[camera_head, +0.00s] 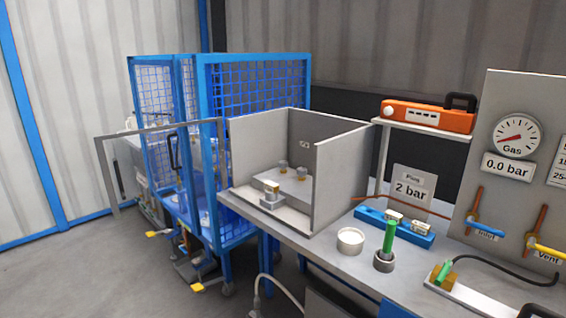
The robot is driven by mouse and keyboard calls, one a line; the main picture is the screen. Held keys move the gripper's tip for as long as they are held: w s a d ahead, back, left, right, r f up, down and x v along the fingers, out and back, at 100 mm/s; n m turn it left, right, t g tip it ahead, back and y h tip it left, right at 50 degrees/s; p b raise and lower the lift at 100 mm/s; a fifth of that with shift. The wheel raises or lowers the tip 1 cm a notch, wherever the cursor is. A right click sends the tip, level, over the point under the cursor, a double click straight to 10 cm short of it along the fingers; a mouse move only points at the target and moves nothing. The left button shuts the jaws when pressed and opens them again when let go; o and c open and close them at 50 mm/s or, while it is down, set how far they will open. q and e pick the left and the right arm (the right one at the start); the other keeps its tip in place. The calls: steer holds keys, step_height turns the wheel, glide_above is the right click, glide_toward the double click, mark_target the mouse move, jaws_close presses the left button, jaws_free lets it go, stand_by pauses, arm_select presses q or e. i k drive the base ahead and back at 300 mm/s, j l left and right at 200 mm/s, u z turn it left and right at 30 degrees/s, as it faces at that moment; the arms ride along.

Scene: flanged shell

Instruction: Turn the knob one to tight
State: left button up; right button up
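A grey three-walled enclosure (343,181) stands on the workbench. Inside it a light plate (297,188) carries two small round grey-and-tan knob-like parts, a left one (283,165) and a right one (302,174). A metal block with a tan top (271,190) sits in front of them. I cannot tell which part is knob one, and the parts are too small to show how tight they are. Neither of my grippers is in view, and nothing is touching the parts.
A blue mesh cage (257,95) stands behind and left. On the bench are a white round dish (350,240), a green-handled tool in a grey cup (384,262), and a blue block (395,228). A gas panel (510,125) reading 0.0 bar stands right. An orange case (428,116) sits on a shelf.

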mark_target(282, 164)
steer(key=i+j, duration=0.4)
steer(key=i, duration=0.15)
steer(key=i+j+z, duration=0.1)
steer(key=i+j, duration=0.3)
steer(key=i, duration=0.2)
